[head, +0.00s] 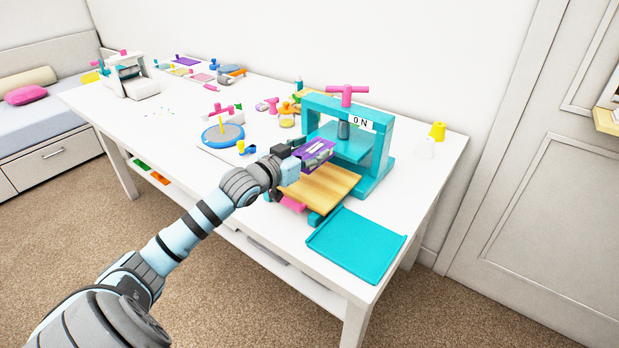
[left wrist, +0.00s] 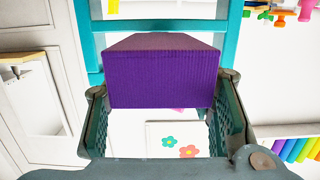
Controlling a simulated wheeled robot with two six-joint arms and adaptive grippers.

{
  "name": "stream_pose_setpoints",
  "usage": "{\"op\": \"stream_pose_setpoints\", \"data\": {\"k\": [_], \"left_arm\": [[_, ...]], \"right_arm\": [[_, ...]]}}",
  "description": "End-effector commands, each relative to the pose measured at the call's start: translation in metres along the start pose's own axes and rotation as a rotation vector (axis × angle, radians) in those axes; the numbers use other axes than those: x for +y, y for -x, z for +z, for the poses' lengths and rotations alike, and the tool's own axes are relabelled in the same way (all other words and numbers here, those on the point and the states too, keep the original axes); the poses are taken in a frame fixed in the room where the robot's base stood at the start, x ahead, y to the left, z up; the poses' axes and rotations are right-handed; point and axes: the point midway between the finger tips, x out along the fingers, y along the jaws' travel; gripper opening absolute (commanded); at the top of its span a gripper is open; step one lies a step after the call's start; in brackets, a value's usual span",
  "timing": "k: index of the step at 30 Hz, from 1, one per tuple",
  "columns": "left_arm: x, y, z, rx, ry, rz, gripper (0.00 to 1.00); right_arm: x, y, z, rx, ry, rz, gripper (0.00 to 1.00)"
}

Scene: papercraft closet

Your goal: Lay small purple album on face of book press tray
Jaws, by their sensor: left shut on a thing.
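My left gripper (head: 298,157) is shut on the small purple album (head: 318,155), holding it tilted in front of the teal book press (head: 378,160) with a pink handle and an "ON" label. In the head view the album appears over the back of a wooden board (head: 322,187); its exact height is unclear. In the left wrist view the album (left wrist: 160,78) sits between the two fingers of the gripper (left wrist: 165,95). A flat teal tray (head: 357,246) lies empty at the table's front right corner. My right gripper is not in view.
The white table (head: 185,135) holds a blue round turntable (head: 222,134) left of my arm and small coloured tools behind. A pink item (head: 293,205) lies by the board. Yellow and white cups (head: 437,131) stand right of the press. The table's left middle is mostly clear.

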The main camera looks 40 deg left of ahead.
Motion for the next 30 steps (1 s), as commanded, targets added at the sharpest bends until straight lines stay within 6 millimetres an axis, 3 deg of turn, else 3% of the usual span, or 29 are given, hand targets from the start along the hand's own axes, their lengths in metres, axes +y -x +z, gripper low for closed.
{"op": "stream_pose_setpoints", "data": {"k": [8, 14, 15, 18, 30], "left_arm": [[0.0, -0.008, 0.055, 0.0, 0.001, 0.0, 0.19], [0.0, -0.009, 0.058, 0.0, 0.001, 0.001, 0.19], [0.0, -0.009, 0.058, -0.001, 0.001, 0.001, 0.51], [0.0, -0.009, 0.058, -0.001, 0.001, 0.001, 0.67], [0.0, -0.007, 0.055, 0.0, 0.0, 0.0, 0.7]], "right_arm": [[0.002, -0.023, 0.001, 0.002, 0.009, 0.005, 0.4], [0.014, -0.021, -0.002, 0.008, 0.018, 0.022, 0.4], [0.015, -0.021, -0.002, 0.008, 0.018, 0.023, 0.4], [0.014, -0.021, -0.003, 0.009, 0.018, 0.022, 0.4], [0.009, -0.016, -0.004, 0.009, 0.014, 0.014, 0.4]]}}
